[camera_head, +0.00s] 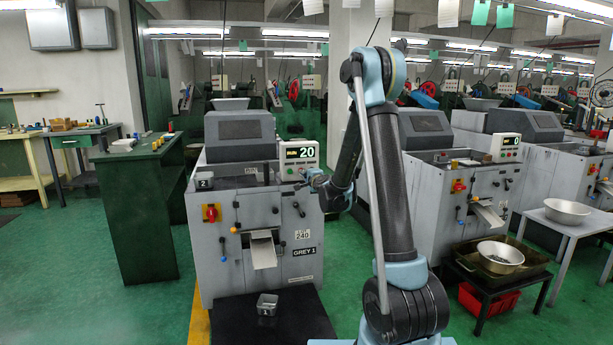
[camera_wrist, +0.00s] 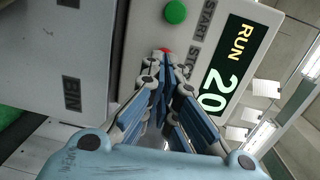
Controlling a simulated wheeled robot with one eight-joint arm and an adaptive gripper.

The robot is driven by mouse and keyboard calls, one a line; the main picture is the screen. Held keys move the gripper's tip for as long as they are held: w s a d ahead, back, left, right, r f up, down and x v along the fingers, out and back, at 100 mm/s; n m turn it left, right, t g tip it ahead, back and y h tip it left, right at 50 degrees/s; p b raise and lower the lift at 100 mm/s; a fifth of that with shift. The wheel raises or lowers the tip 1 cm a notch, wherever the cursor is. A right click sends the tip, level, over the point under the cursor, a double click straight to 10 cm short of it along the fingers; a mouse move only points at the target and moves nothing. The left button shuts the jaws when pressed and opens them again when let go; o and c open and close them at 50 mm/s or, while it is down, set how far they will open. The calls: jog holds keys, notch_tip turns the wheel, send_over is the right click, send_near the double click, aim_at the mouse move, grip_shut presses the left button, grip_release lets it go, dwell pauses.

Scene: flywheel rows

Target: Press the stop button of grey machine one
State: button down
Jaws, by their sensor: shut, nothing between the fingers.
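Grey machine one (camera_head: 220,265) stands left of centre in the head view, with a "GREY 1" label (camera_head: 304,252) on its front. Its control box shows a display (camera_head: 301,153) reading 20; in the wrist view the display (camera_wrist: 226,70) reads RUN 20, sideways. A green button (camera_wrist: 175,12) sits by the word START. The red stop button (camera_wrist: 166,50) sits beside the STOP lettering, mostly hidden behind my fingertips. My gripper (camera_wrist: 160,62) is shut and empty, its tips at the red button; contact cannot be told. It also shows in the head view (camera_head: 305,179).
A second grey machine (camera_head: 440,205) stands to the right, its display reading 0. A dark green cabinet (camera_head: 145,215) is left of grey machine one. A small metal tin (camera_head: 267,304) sits on the dark mat in front. A bowl (camera_head: 500,254) rests on a low table at right.

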jog(key=v, duration=1.2)
jog(key=shift+d, duration=0.2)
jog(key=shift+w+r, duration=0.1)
jog(key=shift+r, duration=0.05)
jog(key=s+d+f+n+g, duration=0.1)
jog(key=s+d+n+g, duration=0.15)
jog(key=s+n, duration=0.45)
jog(key=s+d+f+n+g, duration=0.1)
jog(key=s+n+g, duration=0.25)
jog(key=s, duration=0.65)
jog(key=s+d+f+n+g+h, duration=0.1)
jog(key=s+d+f+g+h, duration=0.1)
jog(key=s, duration=0.7)
jog(key=s+d+f+n+g+h, duration=0.1)
jog(key=s+d+f+g, duration=0.2)
jog(key=s+d, duration=0.4)
jog(key=s+d+f+n+g+h, duration=0.2)
jog(key=s+d+f, duration=0.3)
jog(key=s, duration=0.7)
jog(key=shift+s+d+g+h, duration=0.2)
jog(key=shift+g+h, duration=0.1)
jog(key=shift+g, duration=0.3)
